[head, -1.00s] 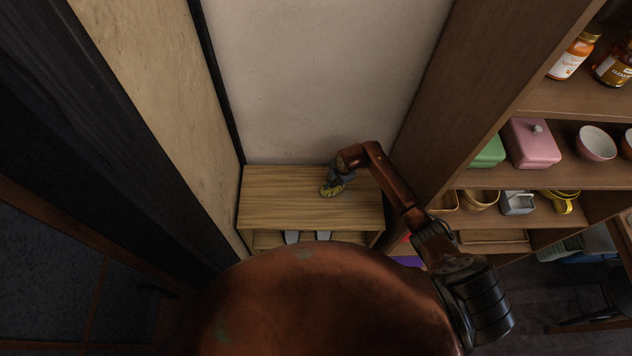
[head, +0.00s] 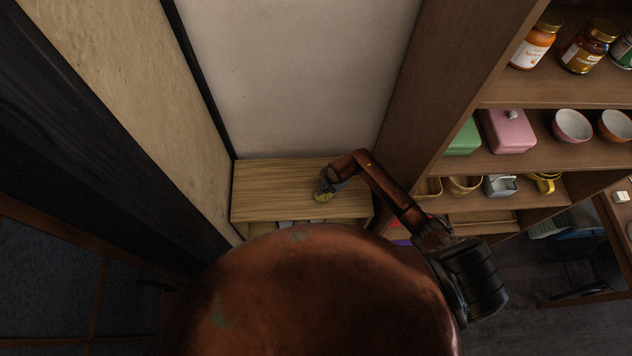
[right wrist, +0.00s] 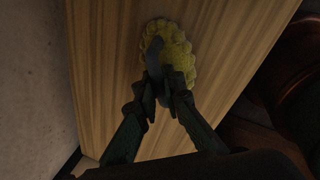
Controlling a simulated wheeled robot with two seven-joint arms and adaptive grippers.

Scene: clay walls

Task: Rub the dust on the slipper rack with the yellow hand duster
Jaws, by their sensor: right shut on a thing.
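The yellow hand duster (head: 323,197) is on or just over the wooden top of the slipper rack (head: 270,190) in the head view. In the right wrist view the duster (right wrist: 176,50) shows as a fluffy yellow pad with a dark handle, against the rack's wood grain (right wrist: 105,60). My right gripper (right wrist: 163,92) is shut on the duster's handle; it also shows in the head view (head: 328,184), partly hidden by my arm. I cannot make out dust on the rack top. The rack's lower front is mostly hidden by my own body. My left gripper is not in view.
A pale wall (head: 290,80) stands behind the rack and a tan wall (head: 150,90) to its left. A tall brown shelf (head: 540,95) at the right holds jars, boxes and bowls, close beside my right arm. The rack top's left part is clear.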

